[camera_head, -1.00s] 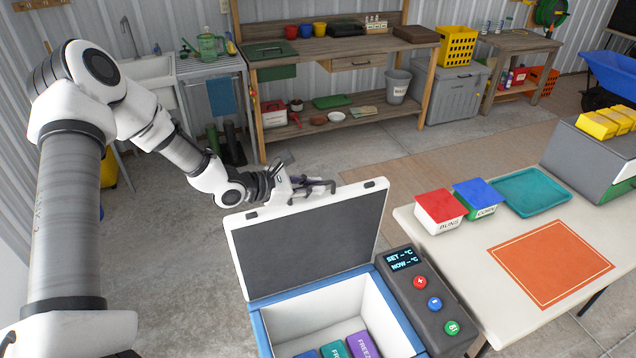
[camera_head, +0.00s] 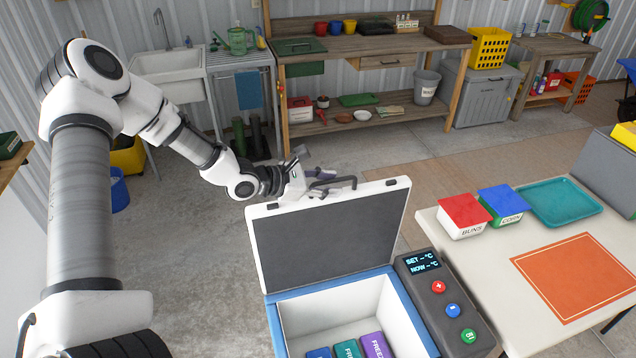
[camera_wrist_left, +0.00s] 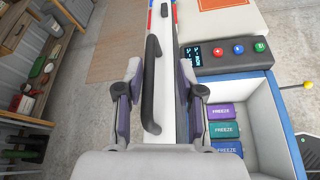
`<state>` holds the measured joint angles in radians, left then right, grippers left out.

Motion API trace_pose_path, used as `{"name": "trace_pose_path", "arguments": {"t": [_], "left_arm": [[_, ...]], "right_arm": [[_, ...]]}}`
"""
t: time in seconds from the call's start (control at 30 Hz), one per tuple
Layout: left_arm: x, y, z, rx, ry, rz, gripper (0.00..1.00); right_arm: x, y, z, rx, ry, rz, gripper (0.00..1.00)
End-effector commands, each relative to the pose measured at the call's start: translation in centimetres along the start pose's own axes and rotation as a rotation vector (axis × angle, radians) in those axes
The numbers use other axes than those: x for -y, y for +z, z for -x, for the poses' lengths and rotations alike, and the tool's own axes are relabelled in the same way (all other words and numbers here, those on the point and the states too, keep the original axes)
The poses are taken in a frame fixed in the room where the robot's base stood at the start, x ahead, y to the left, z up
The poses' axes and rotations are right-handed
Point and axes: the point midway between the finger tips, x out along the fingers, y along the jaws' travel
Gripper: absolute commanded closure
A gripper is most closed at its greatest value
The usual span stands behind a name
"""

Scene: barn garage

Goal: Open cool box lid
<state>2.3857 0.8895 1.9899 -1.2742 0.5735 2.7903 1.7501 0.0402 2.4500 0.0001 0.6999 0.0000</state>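The cool box (camera_head: 400,325) is blue outside and white inside, in the lower middle of the head view. Its white lid (camera_head: 330,235) with a dark inner panel stands raised at the back edge. A dark handle (camera_wrist_left: 151,85) runs along the lid's outer side. My left gripper (camera_head: 322,182) is behind the lid's top edge. In the left wrist view its fingers (camera_wrist_left: 160,95) are apart, one on each side of the handle and the lid's edge, with visible gaps. Several freezer packs (camera_wrist_left: 222,130) lie inside the box. My right gripper is not in view.
A control panel (camera_head: 440,300) with a display and coloured buttons is beside the box. Bare floor lies behind the lid.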

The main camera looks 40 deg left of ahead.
Motion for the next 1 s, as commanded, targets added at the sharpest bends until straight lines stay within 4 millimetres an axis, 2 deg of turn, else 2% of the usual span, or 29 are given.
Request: {"name": "trace_pose_path", "arguments": {"t": [0.1, 0.3, 0.7, 0.77, 0.8, 0.83, 0.87, 0.93, 0.97, 1.0], "left_arm": [[-0.2, 0.1, 2.1, 0.007, 0.006, 0.006, 0.63], [-0.2, 0.0, 4.4, 0.004, 0.005, 0.006, 0.63], [0.0, -0.1, 5.0, 0.0, -0.003, 0.001, 0.63], [0.0, -0.1, 5.0, 0.0, -0.003, -0.002, 0.8], [-0.1, 0.1, 5.0, 0.011, 0.003, -0.007, 0.95], [-0.3, 0.5, 5.0, 0.028, 0.011, -0.013, 1.0], [-0.5, 1.0, 5.0, 0.055, 0.023, -0.027, 1.0], [-2.7, 2.9, 5.4, 0.153, 0.091, -0.1, 1.0], [-4.6, 3.8, 5.8, 0.207, 0.143, -0.153, 1.0], [-7.7, 5.3, 6.8, 0.286, 0.223, -0.247, 1.0]], "right_arm": [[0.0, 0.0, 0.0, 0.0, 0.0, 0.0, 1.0], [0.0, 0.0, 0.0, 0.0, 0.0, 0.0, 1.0], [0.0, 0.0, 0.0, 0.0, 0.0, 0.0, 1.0], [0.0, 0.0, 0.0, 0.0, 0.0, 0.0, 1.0], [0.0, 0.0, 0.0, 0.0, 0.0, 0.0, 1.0], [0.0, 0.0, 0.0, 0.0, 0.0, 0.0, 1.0], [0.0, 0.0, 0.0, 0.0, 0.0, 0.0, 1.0], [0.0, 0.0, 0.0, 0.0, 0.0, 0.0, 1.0], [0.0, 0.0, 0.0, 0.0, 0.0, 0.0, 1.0], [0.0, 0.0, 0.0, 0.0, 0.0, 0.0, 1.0]]}}
